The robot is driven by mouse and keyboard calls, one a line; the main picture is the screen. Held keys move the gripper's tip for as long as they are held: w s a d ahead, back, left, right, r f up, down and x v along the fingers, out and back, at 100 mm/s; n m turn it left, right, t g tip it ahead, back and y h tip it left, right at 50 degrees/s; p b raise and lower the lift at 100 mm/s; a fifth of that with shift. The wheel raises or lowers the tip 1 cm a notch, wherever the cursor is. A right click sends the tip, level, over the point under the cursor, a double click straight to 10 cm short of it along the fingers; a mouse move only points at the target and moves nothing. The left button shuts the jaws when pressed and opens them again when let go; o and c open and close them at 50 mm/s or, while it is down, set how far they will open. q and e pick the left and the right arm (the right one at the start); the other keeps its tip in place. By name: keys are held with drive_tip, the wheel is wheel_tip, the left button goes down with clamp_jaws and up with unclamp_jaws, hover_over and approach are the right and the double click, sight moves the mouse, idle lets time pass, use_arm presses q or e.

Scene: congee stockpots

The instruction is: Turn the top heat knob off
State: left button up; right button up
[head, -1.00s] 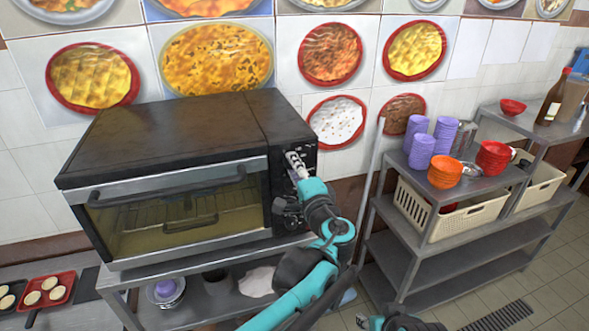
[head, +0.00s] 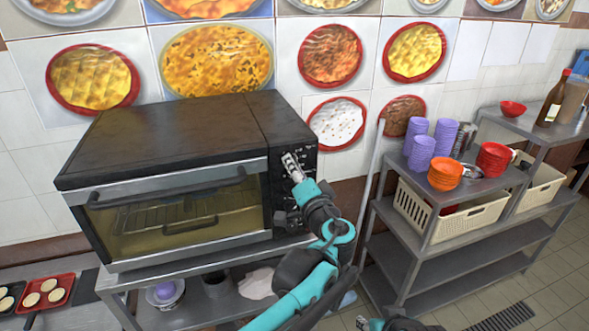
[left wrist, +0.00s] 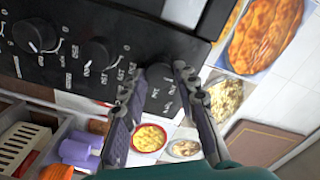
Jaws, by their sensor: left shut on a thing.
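The dark countertop oven (head: 170,135) stands on a metal table, with a column of black heat knobs on the panel at its right end. My left gripper (head: 290,158) is at the upper part of that panel in the head view and covers the top knob there. In the left wrist view, the top knob (left wrist: 160,76) sits between the two fingers of my left gripper (left wrist: 158,82), which are shut on it. A middle knob (left wrist: 98,53) and a lower knob (left wrist: 36,36) are free of the gripper. The knob's pointer is hidden.
A metal shelf rack (head: 410,220) with purple cups (head: 422,150), orange bowls (head: 445,172) and a cream basket (head: 455,215) stands right of the oven. A red tray (head: 48,292) is at lower left. Part of my other arm shows at the bottom edge.

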use_arm(q)
drive_tip(key=o, duration=1.1)
drive_tip(key=shift+o, duration=0.2)
drive_tip(key=shift+s, duration=0.1)
drive_tip(key=v, duration=1.2)
drive_tip(key=s+a+f+n+g+b, duration=0.35)
drive_tip(key=a+f+g+b, duration=0.45)
drive_tip(key=a+f, duration=1.15)
drive_tip(key=s+a+f+n+g+h+b, duration=0.1)
drive_tip(key=s+f+b, duration=0.4)
drive_tip(key=f, duration=0.5)
drive_tip(key=s+a+f+n+g+h+b, duration=0.1)
drive_tip(key=s+f+n+h+b, duration=0.2)
drive_tip(key=s+f, duration=0.4)
wheel_tip(320, 180, down, 4)
drive_tip(key=h+b, duration=0.1)
drive_tip(key=b, duration=0.1)
drive_tip(key=shift+s+r+n+h+b, duration=0.2)
drive_tip(key=shift+s+n+h+b, duration=0.1)
drive_tip(key=shift+s+n, duration=0.05)
